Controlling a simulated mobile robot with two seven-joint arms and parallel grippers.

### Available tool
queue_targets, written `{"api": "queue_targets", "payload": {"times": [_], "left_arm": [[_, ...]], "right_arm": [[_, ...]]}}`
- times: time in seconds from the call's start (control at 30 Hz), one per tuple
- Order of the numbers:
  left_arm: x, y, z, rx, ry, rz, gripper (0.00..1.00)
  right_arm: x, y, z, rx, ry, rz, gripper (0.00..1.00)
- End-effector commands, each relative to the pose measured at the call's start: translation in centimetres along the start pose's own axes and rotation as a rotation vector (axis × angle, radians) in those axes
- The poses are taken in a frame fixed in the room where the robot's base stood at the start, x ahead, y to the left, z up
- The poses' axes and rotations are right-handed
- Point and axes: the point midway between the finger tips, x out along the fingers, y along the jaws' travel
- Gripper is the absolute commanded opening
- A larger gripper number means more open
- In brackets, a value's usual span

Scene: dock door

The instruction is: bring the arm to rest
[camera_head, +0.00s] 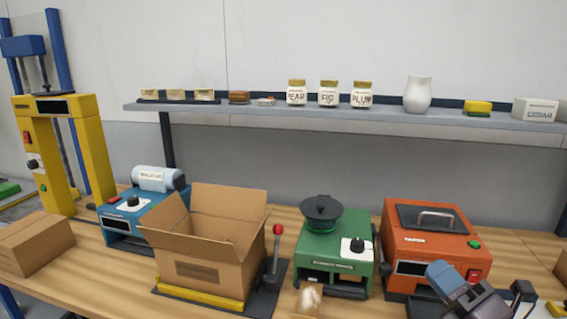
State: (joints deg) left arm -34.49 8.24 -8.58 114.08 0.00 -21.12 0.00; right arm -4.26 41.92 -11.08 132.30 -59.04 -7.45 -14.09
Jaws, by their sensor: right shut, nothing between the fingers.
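My right arm (480,303) shows at the bottom right in the head view, dark grey with a blue rounded part. The bottom edge of the picture cuts off the rest of the arm. My left gripper and left arm are not in view.
On the wooden bench stand an open carton (212,262), a green machine (335,255), a blue machine (125,222), a yellow frame (92,155) and a closed box (35,243). A grey shelf (380,118) holds jars and a white vase (417,94).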

Motion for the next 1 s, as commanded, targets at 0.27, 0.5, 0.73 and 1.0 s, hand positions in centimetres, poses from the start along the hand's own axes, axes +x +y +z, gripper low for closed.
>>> {"api": "queue_targets", "payload": {"times": [0.27,0.5,0.73,1.0], "left_arm": [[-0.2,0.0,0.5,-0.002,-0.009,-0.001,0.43],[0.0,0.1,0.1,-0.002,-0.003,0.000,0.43],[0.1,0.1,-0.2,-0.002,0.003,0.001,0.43],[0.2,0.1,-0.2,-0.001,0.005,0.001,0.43]], "right_arm": [[-7.0,-6.3,2.4,0.570,-0.549,-0.263,0.00],[-16.2,-12.2,-0.8,1.007,-0.996,-0.586,0.00],[-22.9,-14.2,-6.1,1.279,-1.276,-0.863,0.00],[-27.0,-13.9,-10.6,1.443,-1.441,-1.076,0.00]]}}
